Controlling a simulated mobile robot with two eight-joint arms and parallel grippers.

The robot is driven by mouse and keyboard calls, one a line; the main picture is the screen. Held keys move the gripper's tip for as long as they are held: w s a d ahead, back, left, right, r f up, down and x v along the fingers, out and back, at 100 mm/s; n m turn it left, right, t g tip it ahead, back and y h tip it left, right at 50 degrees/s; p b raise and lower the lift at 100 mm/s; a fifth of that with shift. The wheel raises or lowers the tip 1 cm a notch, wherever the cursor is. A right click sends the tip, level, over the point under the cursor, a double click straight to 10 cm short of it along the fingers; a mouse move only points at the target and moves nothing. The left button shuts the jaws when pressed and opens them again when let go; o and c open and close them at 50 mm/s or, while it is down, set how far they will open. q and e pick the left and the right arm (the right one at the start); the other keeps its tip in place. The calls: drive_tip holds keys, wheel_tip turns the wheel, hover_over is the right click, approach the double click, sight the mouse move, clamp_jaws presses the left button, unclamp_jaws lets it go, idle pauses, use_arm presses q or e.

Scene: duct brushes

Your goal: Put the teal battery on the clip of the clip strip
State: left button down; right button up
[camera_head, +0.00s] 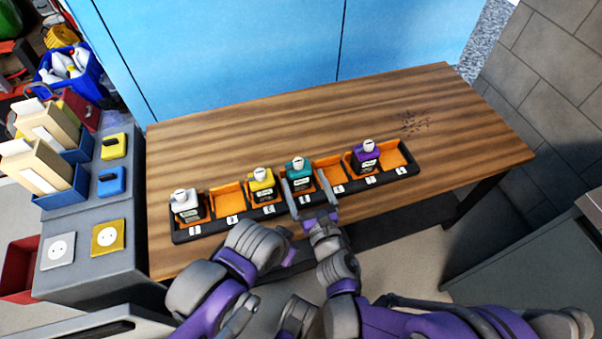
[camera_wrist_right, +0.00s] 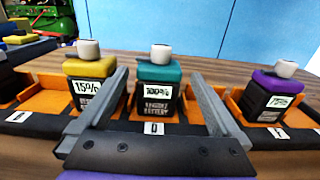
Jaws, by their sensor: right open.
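The teal battery (camera_head: 300,172) has a dark body and a white knob on top. It stands upright in an orange slot of a long black strip (camera_head: 185,234) on the wooden table. In the right wrist view, the teal battery (camera_wrist_right: 158,72) shows a "100%" label. My right gripper (camera_head: 307,183) is open at the front of that slot. In the right wrist view, its fingers (camera_wrist_right: 158,80) stand left and right of the teal battery, with gaps on both sides. I cannot make out a separate clip. My left gripper's fingers do not show.
A white battery (camera_head: 185,206), a yellow battery (camera_head: 262,186) and a purple battery (camera_head: 365,158) stand in the same strip. Empty orange slots (camera_head: 227,196) lie between them and at the right end. A grey cabinet (camera_head: 85,200) adjoins the table's left side.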

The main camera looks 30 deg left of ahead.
drive_tip(key=v, duration=0.9)
drive_tip(key=w+d+m+h, duration=0.4)
drive_tip(key=d+m+h, duration=0.2)
drive_tip(key=d+m, duration=0.55)
drive_tip(key=w+d+m+h, duration=0.4)
drive_tip(key=d+m+h, duration=0.1)
drive_tip(key=d+m, duration=0.6)
drive_tip(key=s+d+f+m+g+h, duration=0.1)
drive_tip(key=s+d+m+g, duration=0.2)
drive_tip(key=s+d+m, duration=0.2)
drive_tip(key=s+d+f+m+g+h, duration=0.1)
drive_tip(key=s+d+m+g, duration=0.3)
drive_tip(key=s+m, duration=0.8)
drive_tip(key=d+f+m, duration=0.1)
drive_tip(key=m, duration=0.5)
drive_tip(key=shift+d+f+h, duration=0.25)
drive_tip(key=shift+h, duration=0.05)
drive_tip(key=shift+w, duration=0.1)
